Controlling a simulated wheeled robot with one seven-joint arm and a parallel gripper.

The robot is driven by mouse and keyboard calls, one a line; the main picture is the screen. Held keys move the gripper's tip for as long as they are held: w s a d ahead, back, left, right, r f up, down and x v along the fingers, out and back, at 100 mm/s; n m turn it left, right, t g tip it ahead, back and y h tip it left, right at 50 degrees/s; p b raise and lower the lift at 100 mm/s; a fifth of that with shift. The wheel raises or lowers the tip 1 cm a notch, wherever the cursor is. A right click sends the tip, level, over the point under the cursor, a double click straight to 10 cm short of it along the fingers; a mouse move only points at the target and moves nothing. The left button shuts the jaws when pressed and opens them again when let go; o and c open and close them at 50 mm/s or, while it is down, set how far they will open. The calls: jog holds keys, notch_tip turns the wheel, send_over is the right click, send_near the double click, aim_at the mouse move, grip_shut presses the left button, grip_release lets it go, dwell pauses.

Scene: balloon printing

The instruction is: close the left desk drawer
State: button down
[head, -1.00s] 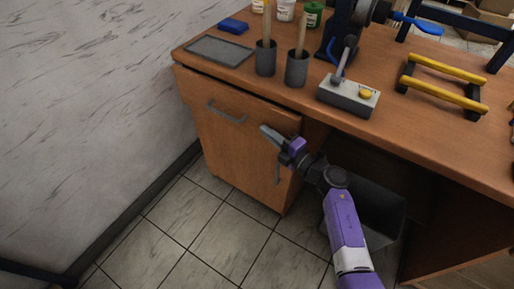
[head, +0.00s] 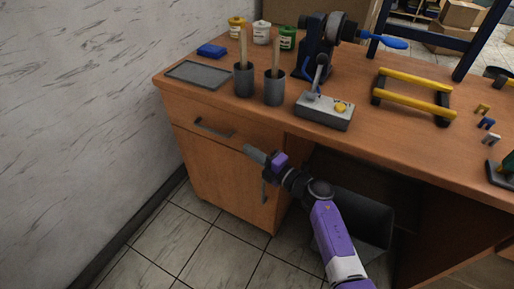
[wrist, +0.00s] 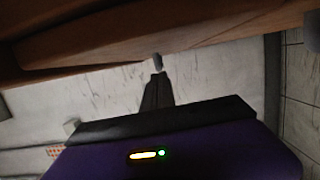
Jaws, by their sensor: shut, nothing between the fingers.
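The left desk drawer (head: 222,120) is a wooden front with a grey bar handle (head: 213,129), just under the left part of the desktop. It looks nearly flush with the desk; I cannot tell whether a small gap is left. My gripper (head: 251,151) is shut and empty. Its fingertips are to the right of the handle, in front of the lower right part of the drawer front; contact is unclear. In the wrist view, the shut fingers (wrist: 157,65) point up to a dim wooden edge (wrist: 200,40).
The desk (head: 370,140) carries two grey cups with sticks, a grey tray, a grey box with a yellow button and a yellow-barred rack. A cupboard door (head: 225,180) with an upright handle is below the drawer. A wall (head: 80,100) stands left.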

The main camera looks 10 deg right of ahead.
jog(key=s+a+p+v, duration=0.1)
jog(key=p+v, duration=0.1)
jog(key=v, duration=0.8)
jog(key=s+d+r+m+t+h, duration=0.4)
jog(key=d+r+m+t, duration=0.2)
jog(key=r+m, duration=0.35)
jog(key=s+r+m+g+h+p, duration=0.2)
jog(key=s+m, duration=0.6)
jog(key=s, duration=1.2)
jog(key=s+d+r+m+g+h+p, duration=0.1)
jog(key=s+r+m+g+h+p, duration=0.2)
jog(key=s, duration=1.7)
jog(key=r+m+h, duration=0.2)
jog(key=m, duration=0.3)
jog(key=shift+p, duration=0.3)
jog(key=shift+s, duration=0.1)
